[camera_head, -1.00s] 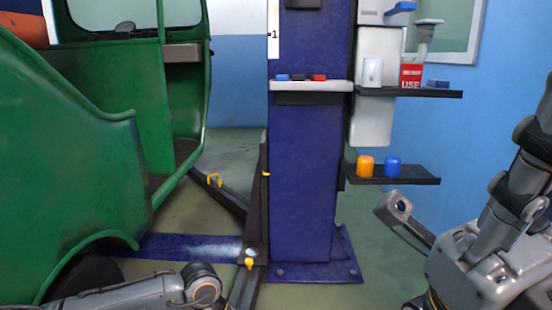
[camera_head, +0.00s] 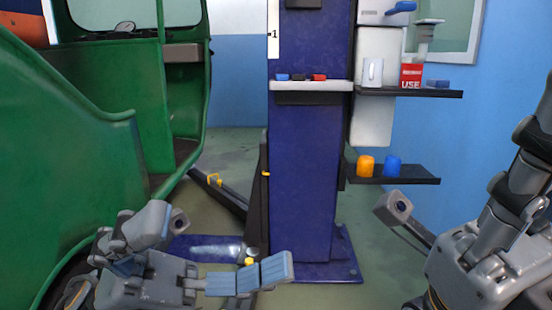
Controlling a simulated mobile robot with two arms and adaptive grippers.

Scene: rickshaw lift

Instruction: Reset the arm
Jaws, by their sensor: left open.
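My left gripper (camera_head: 218,255) is in the lower left of the head view. It is open and holds nothing. One finger with a blue-grey pad reaches right, in front of the foot of the blue lift column (camera_head: 303,190). The green rickshaw (camera_head: 75,150) stands at the left, partly hidden behind my left arm.
A low lift arm (camera_head: 222,193) runs from the column towards the rickshaw. Dark shelves (camera_head: 415,93) right of the column carry a red box (camera_head: 411,75), an orange cap (camera_head: 366,166) and a blue cap (camera_head: 393,166). The blue wall (camera_head: 500,100) closes the right side.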

